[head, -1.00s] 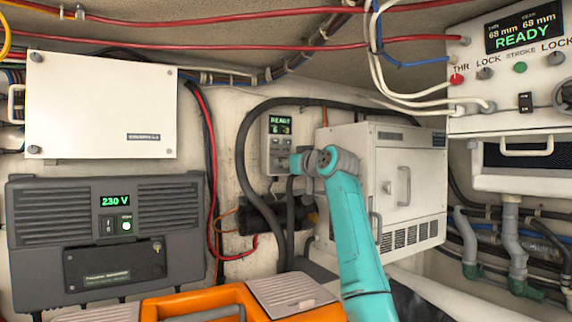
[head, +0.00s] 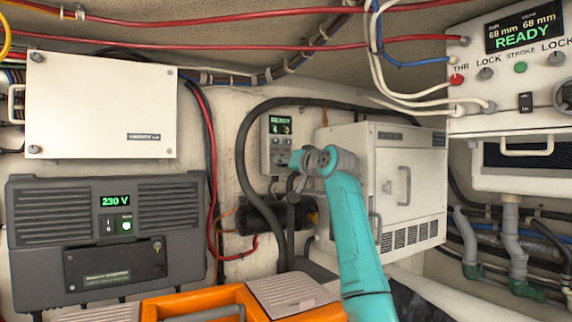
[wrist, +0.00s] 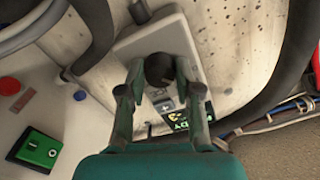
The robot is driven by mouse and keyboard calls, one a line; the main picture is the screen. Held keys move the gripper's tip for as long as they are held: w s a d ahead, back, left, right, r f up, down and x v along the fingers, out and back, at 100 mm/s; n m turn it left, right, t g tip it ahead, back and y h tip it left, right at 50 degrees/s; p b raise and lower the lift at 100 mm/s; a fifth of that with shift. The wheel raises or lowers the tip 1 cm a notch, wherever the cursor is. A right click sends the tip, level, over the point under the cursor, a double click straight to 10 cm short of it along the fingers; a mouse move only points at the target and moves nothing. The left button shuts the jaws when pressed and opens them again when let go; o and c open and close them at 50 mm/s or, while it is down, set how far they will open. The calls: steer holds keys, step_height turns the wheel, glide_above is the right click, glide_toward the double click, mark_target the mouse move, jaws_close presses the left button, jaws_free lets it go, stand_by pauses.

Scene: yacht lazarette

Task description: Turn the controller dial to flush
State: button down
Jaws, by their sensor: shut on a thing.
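The controller (head: 279,130) is a pale box on the back wall with a small green-lit display reading READY. In the wrist view its grey face (wrist: 188,45) is seen turned over, with the display partly hidden behind my gripper. The dial (wrist: 159,68) is a dark round knob on that face. My gripper (wrist: 160,74) has a finger on each side of the dial and is shut on it. In the head view my gripper (head: 298,166) is at the controller's lower part and hides the dial. The dial's pointer and flush mark are not readable.
A thick black hose (head: 243,150) loops around the controller. A white cabinet (head: 405,185) stands close on the right. A grey 230 V unit (head: 105,235) hangs at left. An orange case (head: 210,300) is below. A red button (wrist: 9,86) and green switch (wrist: 38,150) show in the wrist view.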

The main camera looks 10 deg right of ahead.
steer(key=m, duration=2.1)
steer(key=shift+m, duration=0.5)
steer(key=c, duration=0.8)
jaws_free()
